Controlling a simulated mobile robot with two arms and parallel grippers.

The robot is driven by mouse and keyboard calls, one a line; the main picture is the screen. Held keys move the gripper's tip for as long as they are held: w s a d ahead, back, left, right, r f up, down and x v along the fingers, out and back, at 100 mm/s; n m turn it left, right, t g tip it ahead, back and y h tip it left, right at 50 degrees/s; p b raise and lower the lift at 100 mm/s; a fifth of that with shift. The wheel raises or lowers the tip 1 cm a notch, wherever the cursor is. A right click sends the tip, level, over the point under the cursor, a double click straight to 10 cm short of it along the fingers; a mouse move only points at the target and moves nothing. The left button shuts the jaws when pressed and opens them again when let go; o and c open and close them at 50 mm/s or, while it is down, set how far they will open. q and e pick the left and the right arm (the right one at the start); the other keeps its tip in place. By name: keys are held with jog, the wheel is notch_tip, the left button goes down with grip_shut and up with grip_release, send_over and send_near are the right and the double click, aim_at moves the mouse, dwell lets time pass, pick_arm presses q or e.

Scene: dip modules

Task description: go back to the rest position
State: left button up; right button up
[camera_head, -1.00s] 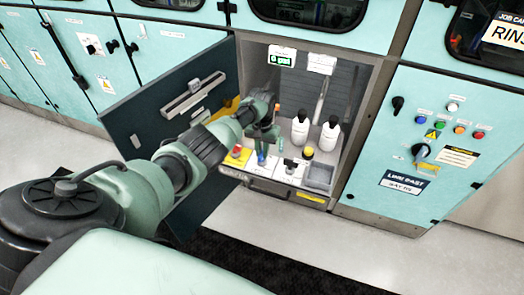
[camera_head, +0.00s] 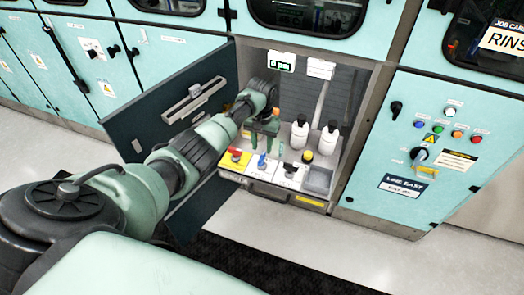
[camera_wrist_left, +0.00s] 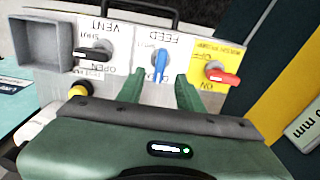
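My left gripper (camera_head: 262,145) is inside the open cabinet, above the valve panel. It also shows in the left wrist view (camera_wrist_left: 159,82), with its two green fingers apart and nothing between them. The blue FEED handle (camera_wrist_left: 160,66) lies just beyond the fingertips, apart from them as far as I can tell. The red handle (camera_wrist_left: 222,76) on the yellow plate and the black VENT handle (camera_wrist_left: 97,53) flank it. The head view shows the blue handle (camera_head: 262,161), red handle (camera_head: 236,155) and black handle (camera_head: 289,170) below the gripper. My right gripper is not in view.
The dark cabinet door (camera_head: 165,125) stands open left of my arm. Two white bottles (camera_head: 299,134) (camera_head: 328,138) stand right of the gripper. A yellow-and-black knob (camera_head: 307,157) and grey bin (camera_head: 318,181) are at the panel's right. The floor in front (camera_head: 350,240) is clear.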

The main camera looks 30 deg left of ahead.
pick_arm(q)
jog(key=shift+r, duration=1.15)
